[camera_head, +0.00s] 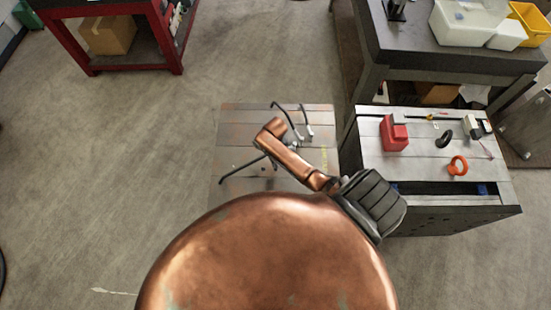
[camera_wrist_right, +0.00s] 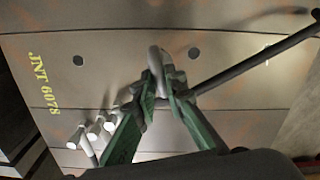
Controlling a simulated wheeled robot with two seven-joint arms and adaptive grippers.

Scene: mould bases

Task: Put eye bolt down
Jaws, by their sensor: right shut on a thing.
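In the right wrist view, my right gripper (camera_wrist_right: 162,92) has its green fingers closed on a pale grey eye bolt (camera_wrist_right: 155,62). The eye bolt's ring stands up between the fingertips; its lower part is hidden by them. Behind it is the flat face of a grey mould base (camera_wrist_right: 110,75) with dark round holes and yellow lettering. I cannot tell whether the eye bolt touches that face. My left gripper is not in view.
A dark rod (camera_wrist_right: 262,57) slants across the mould base, with pale cylinders (camera_wrist_right: 95,130) on the other side. On the right, a grey bench (camera_head: 420,165) holds a red block (camera_head: 395,135), an orange ring (camera_head: 458,165) and a black ring (camera_head: 444,139).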

